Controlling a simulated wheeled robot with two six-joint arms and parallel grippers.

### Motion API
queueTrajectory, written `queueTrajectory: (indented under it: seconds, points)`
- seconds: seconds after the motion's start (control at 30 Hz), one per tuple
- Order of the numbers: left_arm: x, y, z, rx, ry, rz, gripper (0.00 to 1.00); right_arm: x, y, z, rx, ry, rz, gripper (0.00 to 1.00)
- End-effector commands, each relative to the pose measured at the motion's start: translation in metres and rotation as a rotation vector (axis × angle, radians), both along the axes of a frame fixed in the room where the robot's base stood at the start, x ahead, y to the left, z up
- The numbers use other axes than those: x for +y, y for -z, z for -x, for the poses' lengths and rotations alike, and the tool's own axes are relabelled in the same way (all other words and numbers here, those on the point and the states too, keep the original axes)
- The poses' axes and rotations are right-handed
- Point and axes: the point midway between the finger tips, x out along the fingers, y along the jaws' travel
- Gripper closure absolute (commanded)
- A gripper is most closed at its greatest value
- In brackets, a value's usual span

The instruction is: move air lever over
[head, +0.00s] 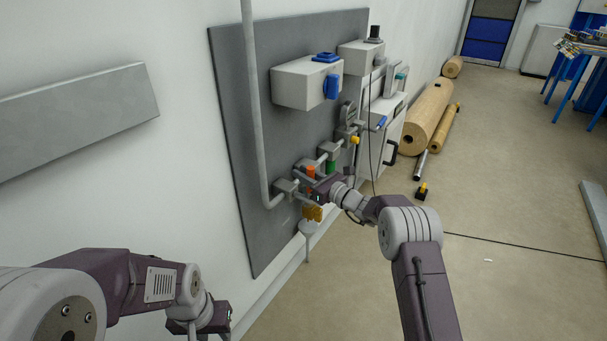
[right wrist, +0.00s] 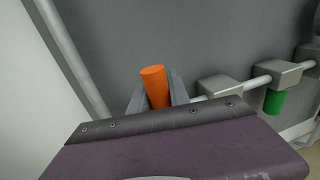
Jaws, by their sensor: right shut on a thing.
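An orange lever handle (head: 310,171) stands on the grey pipe run at the wall panel; it shows as an orange cylinder in the right wrist view (right wrist: 154,85). My right gripper (head: 311,182) is at this lever, its two grey fingers on either side of the handle and shut on it. The handle's lower end is hidden by the gripper body. My left gripper (head: 228,318) is low at the left, away from the panel; its fingers are too small and dark to tell open from shut.
A green handle (head: 331,166) hangs on the same pipe; it also shows in the right wrist view (right wrist: 274,102). A yellow-brown part (head: 312,213) is just below my right gripper. A grey box (head: 307,85) is above. Cardboard rolls (head: 428,115) lie along the wall.

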Motion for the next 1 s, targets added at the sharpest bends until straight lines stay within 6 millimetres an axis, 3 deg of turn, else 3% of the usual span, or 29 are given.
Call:
queueTrajectory:
  seconds: [0.37, 0.7, 1.0]
  points:
    - [0.000, -0.013, 0.000, 0.000, 0.000, 0.000, 0.64, -0.004, -0.002, -0.005, 0.050, 0.001, -0.035, 1.00]
    - [0.000, -0.043, 0.000, 0.000, 0.000, 0.000, 0.64, -0.017, 0.003, -0.023, 0.242, 0.002, -0.173, 1.00]
    - [0.000, -0.048, 0.000, 0.000, 0.000, 0.000, 0.64, -0.027, 0.015, -0.036, 0.400, 0.002, -0.288, 1.00]
